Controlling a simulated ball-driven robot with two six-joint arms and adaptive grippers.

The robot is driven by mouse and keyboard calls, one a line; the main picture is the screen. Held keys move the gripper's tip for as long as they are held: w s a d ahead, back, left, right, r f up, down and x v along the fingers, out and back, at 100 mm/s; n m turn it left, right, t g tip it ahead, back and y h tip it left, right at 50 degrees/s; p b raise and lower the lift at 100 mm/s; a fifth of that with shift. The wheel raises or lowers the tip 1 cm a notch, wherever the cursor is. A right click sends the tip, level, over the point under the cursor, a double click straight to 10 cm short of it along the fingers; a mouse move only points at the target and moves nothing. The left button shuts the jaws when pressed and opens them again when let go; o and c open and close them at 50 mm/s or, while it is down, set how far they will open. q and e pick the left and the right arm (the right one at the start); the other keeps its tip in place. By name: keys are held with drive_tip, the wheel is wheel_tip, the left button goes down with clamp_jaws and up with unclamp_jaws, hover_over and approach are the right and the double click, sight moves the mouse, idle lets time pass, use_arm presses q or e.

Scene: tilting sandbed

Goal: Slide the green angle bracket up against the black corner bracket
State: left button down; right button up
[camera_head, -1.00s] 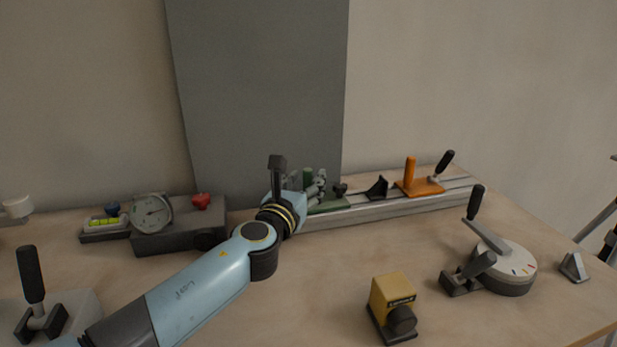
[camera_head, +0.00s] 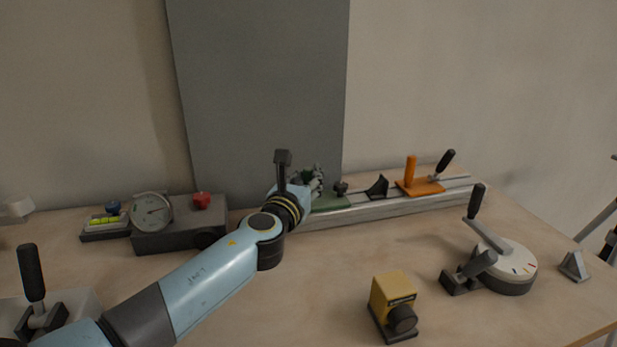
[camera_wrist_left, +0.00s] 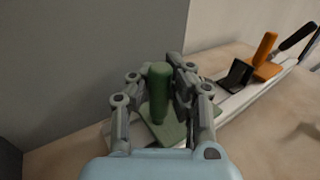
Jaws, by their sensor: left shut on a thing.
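The green angle bracket (camera_head: 330,203) sits on the pale rail, partly hidden behind my left gripper (camera_head: 316,182) in the head view. In the left wrist view its upright green post (camera_wrist_left: 159,92) stands between the fingers of my left gripper (camera_wrist_left: 160,85), which is shut on it. The black corner bracket (camera_head: 377,187) stands on the rail to the right, with a gap between the two; it also shows in the left wrist view (camera_wrist_left: 238,75). My right gripper is not in view.
An orange bracket (camera_head: 420,187) with a black-handled lever sits farther right on the rail (camera_head: 400,207). A yellow block (camera_head: 392,294), a round dial with a lever (camera_head: 510,265) and a dial gauge (camera_head: 152,212) stand on the table. The table's middle is clear.

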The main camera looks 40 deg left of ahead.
use_arm(q)
drive_tip(key=shift+w+f, duration=0.1)
drive_tip(key=shift+f, duration=0.1)
idle(0.3)
drive_tip(key=shift+w+d, duration=0.15)
drive_tip(key=w+d, duration=0.2)
drive_tip(key=w+d+b, duration=0.1)
drive_tip(key=w+d, duration=0.1)
drive_tip(key=w+d+b, duration=0.1)
drive_tip(key=w, duration=0.1)
drive_tip(key=shift+w+d+f, duration=0.25)
drive_tip(key=shift+w+d, duration=0.05)
drive_tip(key=shift+d, duration=0.1)
drive_tip(key=shift+w+d, duration=0.2)
drive_tip(key=shift+d, duration=0.05)
drive_tip(key=c, duration=1.4)
unclamp_jaws()
drive_tip(key=shift+d+r, duration=0.2)
drive_tip(key=shift+d, duration=0.1)
drive_tip(key=shift+c, duration=0.2)
drive_tip(key=shift+o, duration=1.4)
drive_tip(key=shift+a+r, duration=0.1)
